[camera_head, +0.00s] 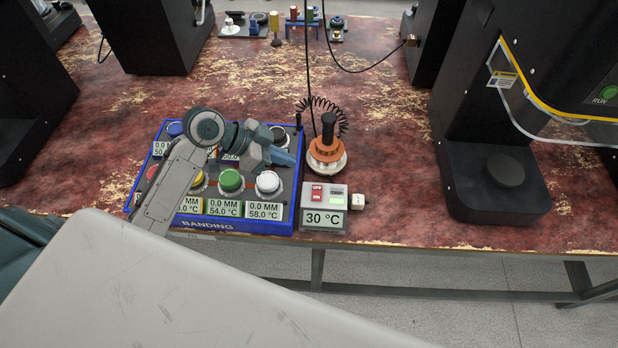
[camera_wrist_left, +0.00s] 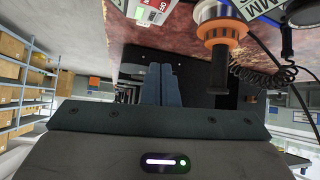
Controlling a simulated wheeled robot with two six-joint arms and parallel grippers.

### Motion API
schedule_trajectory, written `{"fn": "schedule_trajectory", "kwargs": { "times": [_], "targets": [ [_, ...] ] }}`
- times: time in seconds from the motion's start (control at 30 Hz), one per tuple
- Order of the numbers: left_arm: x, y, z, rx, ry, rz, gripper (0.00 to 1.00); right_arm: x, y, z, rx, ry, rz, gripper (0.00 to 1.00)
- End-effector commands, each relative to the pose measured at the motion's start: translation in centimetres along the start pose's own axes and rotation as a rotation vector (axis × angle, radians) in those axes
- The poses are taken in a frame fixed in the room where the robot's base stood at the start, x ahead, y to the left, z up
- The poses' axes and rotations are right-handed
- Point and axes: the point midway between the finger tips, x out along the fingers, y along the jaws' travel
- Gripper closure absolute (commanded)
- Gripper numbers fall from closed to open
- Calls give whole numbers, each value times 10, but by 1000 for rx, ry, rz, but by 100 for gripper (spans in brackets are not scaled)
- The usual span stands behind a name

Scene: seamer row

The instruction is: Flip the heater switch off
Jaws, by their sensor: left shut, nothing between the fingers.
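The heater control box (camera_head: 324,216) stands at the table's front edge, with a 30 °C display and a red OFF/ON switch (camera_head: 317,192) on its top left. It also shows upside down at the top of the left wrist view (camera_wrist_left: 148,10). The orange heater tool (camera_head: 326,150), with a black handle and coiled cord, stands behind the box. My left gripper (camera_head: 292,158) is shut and empty over the right part of the blue banding tray, left of the heater tool and apart from the box. Its fingers also show in the left wrist view (camera_wrist_left: 161,85). My right gripper is not in view.
The blue banding tray (camera_head: 270,228) holds several coloured knobs and displays, left of the box. A black machine (camera_head: 492,180) stands to the right. Small fixtures (camera_head: 290,25) sit at the back. The table between box and machine is mostly clear.

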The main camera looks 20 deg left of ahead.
Motion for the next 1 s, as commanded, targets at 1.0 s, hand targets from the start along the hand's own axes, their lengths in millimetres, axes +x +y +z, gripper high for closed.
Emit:
{"fn": "schedule_trajectory", "kwargs": {
  "times": [1.0],
  "targets": [
    [10,8,5,293,-61,67,100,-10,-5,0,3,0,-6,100]
  ]
}}
